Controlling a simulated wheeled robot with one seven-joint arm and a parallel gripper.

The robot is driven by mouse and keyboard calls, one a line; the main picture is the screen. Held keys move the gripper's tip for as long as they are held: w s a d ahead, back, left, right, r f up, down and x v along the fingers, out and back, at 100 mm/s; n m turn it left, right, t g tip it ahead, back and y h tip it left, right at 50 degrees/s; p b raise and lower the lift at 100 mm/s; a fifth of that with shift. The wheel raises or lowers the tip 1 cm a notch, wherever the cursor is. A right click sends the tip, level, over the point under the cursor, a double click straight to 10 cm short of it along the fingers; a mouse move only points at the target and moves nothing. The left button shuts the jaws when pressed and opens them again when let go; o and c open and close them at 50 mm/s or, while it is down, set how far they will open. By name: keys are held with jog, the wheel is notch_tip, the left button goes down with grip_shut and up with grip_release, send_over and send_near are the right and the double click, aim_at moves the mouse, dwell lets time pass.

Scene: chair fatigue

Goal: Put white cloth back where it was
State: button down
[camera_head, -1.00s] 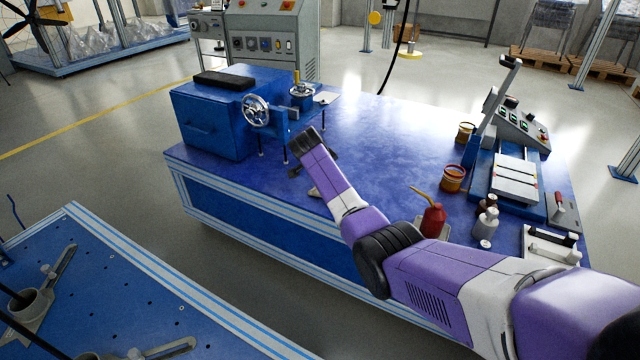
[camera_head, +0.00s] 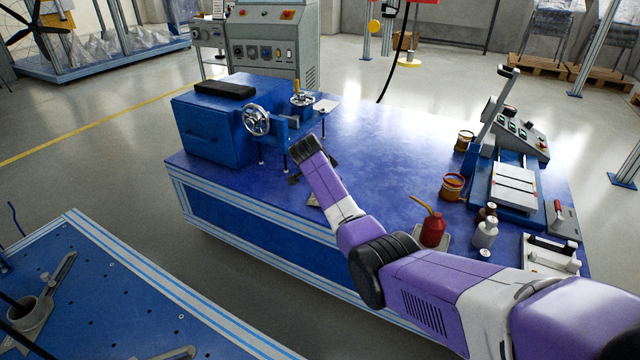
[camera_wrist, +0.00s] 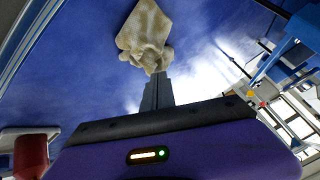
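The white cloth (camera_wrist: 148,30) looks cream-coloured and crumpled in the wrist view. It is bunched at the tips of my gripper (camera_wrist: 156,76), whose narrow dark fingers are together and appear to pinch it. Blue tabletop lies behind the cloth; whether the cloth touches it is unclear. In the head view only a small pale piece of the cloth (camera_head: 313,200) shows beside my arm, near the front edge of the blue table (camera_head: 390,130). My wrist and arm hide most of the gripper there.
A blue machine with a handwheel (camera_head: 256,119) stands left of my wrist. To the right are a red oil can (camera_head: 433,229), a white bottle (camera_head: 486,233), an orange-banded tin (camera_head: 453,186) and a blue device (camera_head: 512,190). The table's middle is clear.

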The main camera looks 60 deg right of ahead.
notch_tip(320, 180, up, 3)
jog(key=shift+r+p, duration=0.1)
jog(key=shift+p, duration=0.5)
